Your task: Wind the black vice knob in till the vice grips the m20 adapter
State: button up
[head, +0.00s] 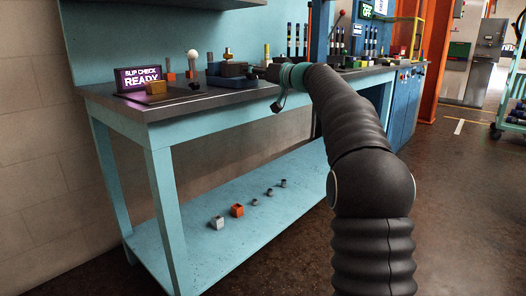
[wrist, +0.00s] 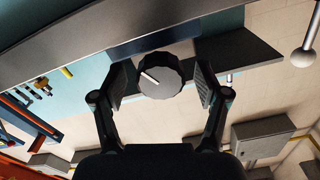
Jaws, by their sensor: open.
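The black vice knob (wrist: 160,76) is round and ridged, with a white pointer line on its face, in the middle of the wrist view. My gripper (wrist: 163,84) is open, with one finger pad on each side of the knob and a gap showing at both. In the head view my gripper (head: 262,72) is small and dark at the bench, just right of the dark blue vice (head: 224,80). A small brass-coloured piece (head: 228,55) stands above the vice; it may be the m20 adapter. Whether the jaws touch it cannot be told. The knob is hidden in the head view.
The white ball also shows in the wrist view (wrist: 303,57). Several small fittings lie on the lower shelf (head: 190,245).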

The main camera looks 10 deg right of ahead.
jog(key=n+p, duration=0.1)
jog(key=n, duration=0.4)
jog(key=shift+r+n+p, duration=0.1)
jog(key=shift+n+p, duration=0.3)
jog(key=n+p, duration=0.4)
jog(key=shift+r+n, duration=0.1)
jog(key=shift+n, duration=0.3)
jog(key=shift+s+n, duration=0.1)
jog(key=shift+n, duration=0.3)
jog(key=b+v, duration=0.4)
jog(key=v, duration=1)
jog(key=s+a+f+m+g+h, duration=0.2)
jog(key=s+a+f+m+g, duration=0.1)
jog(key=s+a+f, duration=0.3)
jog(key=s+a+f+m+g+h+p, duration=0.1)
jog(key=s+a+f+m+g, duration=0.2)
jog(key=s+a+f, duration=0.3)
jog(key=s+f+m, duration=0.1)
jog(key=s, duration=0.4)
jog(key=shift+s+f+h, duration=0.2)
jog(key=shift+s+h, duration=0.15)
jog(key=shift+h, duration=0.05)
